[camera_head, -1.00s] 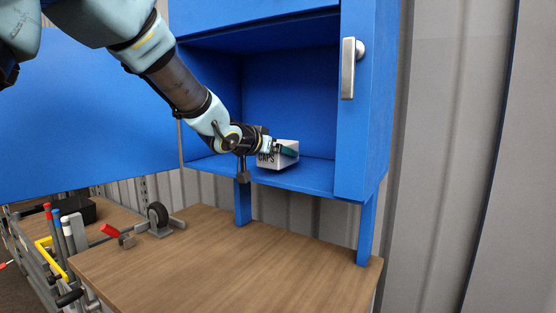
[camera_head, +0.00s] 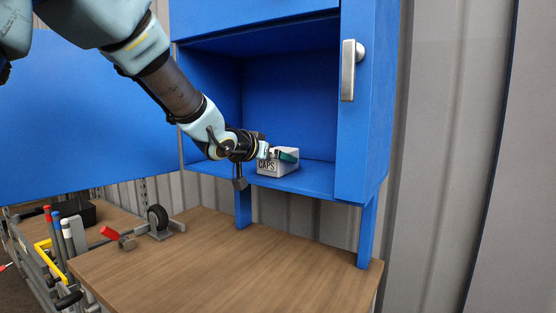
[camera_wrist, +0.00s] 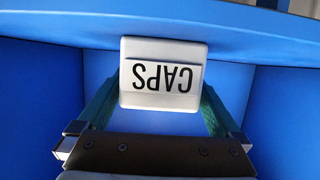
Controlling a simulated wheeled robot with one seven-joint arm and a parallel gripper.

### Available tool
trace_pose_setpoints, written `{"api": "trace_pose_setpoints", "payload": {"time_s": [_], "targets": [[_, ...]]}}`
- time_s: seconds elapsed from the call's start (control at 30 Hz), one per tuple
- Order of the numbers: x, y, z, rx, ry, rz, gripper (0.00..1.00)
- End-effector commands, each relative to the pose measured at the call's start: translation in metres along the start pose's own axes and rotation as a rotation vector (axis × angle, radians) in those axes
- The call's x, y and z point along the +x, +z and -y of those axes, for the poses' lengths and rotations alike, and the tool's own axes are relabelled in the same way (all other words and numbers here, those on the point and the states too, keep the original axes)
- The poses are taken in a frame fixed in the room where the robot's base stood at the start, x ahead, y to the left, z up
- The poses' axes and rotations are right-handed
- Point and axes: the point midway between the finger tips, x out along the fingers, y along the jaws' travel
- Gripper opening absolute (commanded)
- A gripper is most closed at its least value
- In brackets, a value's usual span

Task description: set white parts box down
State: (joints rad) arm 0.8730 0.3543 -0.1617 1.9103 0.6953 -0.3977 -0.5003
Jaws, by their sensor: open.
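The white parts box (camera_head: 283,161), labelled CAPS, stands on the floor of the open blue cabinet (camera_head: 312,178). In the wrist view the box (camera_wrist: 162,98) shows its label upside down, between the green fingers. My gripper (camera_head: 286,154) reaches into the cabinet from the left at the box. In the wrist view my gripper (camera_wrist: 160,107) is open, with one finger on each side of the box. I cannot tell whether either finger touches it.
A wooden worktop (camera_head: 205,262) lies below the cabinet. A silver handle (camera_head: 349,70) is on the cabinet's right front. The cabinet floor right of the box is clear.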

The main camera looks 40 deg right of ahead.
Motion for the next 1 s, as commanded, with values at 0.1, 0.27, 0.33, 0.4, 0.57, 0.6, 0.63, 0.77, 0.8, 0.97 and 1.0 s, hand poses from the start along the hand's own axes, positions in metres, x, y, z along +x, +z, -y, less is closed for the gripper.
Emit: {"api": "trace_pose_setpoints", "payload": {"time_s": [0.1,0.27,0.33,0.4,0.57,0.6,0.63,0.77,0.8,0.97,1.0], "targets": [[-0.025,-0.001,0.001,0.001,-0.003,-0.003,1.0],[-0.06,-0.001,0.001,0.002,-0.002,-0.002,1.0],[-0.073,-0.001,0.001,0.002,-0.002,-0.001,1.0],[-0.085,-0.001,0.001,0.001,-0.003,-0.001,1.0],[-0.101,0.0,0.0,0.002,0.0,-0.001,1.0],[-0.103,0.0,0.0,0.002,0.0,-0.001,1.0],[-0.104,0.0,0.0,0.001,0.0,-0.001,1.0],[-0.106,0.001,0.0,0.0,0.0,0.0,1.0],[-0.106,0.001,0.0,0.0,0.0,0.0,1.0],[-0.108,0.005,0.009,-0.007,-0.022,0.011,1.0],[-0.111,0.011,0.019,-0.016,-0.049,0.025,1.0]]}}
